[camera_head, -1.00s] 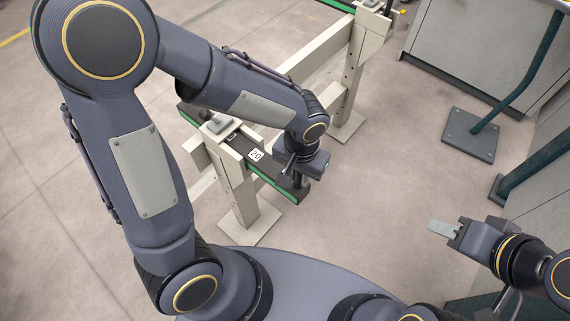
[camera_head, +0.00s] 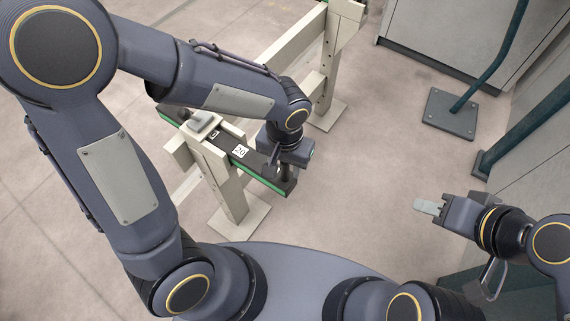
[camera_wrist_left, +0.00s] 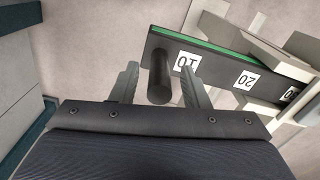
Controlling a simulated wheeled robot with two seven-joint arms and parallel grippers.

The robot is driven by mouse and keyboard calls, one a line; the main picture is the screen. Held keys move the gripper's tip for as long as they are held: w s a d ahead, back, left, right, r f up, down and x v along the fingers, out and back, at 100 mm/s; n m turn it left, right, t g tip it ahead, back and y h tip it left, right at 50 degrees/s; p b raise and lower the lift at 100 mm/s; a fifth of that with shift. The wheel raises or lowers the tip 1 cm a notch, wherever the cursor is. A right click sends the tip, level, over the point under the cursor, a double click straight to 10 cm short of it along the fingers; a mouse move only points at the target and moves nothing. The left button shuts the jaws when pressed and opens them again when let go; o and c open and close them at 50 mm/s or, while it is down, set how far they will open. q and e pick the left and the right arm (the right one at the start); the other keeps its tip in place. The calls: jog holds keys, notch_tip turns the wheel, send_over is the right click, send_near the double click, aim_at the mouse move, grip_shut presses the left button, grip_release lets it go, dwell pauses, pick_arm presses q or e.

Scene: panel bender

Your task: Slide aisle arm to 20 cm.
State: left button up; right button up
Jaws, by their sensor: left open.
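The aisle arm (camera_head: 266,166) is a dark bar with green edges, lying through a cream post-and-rail frame. Its label 20 shows just outside the frame's grey clamp block (camera_head: 201,122). In the left wrist view the bar (camera_wrist_left: 217,66) shows labels 10, 20 and 0, with 10 nearest its free end. A dark upright peg (camera_wrist_left: 160,77) stands at that end. My left gripper (camera_wrist_left: 160,88) is open, with one finger on each side of the peg and gaps visible. In the head view the gripper (camera_head: 288,160) hides label 10. My right gripper (camera_head: 429,207) is away at the right; its finger gap is unclear.
Grey cabinets (camera_head: 459,40) stand at the back right. A teal post on a floor plate (camera_head: 449,113) and another teal post (camera_head: 520,133) are near them. The floor between the bar's end and these posts is clear.

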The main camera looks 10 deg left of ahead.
pick_arm(q)
notch_tip(320, 180, up, 7)
jog(key=shift+f+p, duration=0.1)
jog(key=shift+p, duration=0.3)
jog(key=shift+a+r, duration=0.2)
jog(key=s+a+r+n+t+h+p, duration=0.3)
jog(key=s+a+r+n+t+p, duration=0.1)
jog(key=s+a+r, duration=0.6)
jog(key=a+t, duration=0.1)
jog(key=a, duration=0.1)
jog(key=shift+a+r+t+h+p, duration=0.2)
jog(key=shift+a+t+h+p, duration=0.1)
jog(key=shift+h+p, duration=0.1)
dwell(0.6)
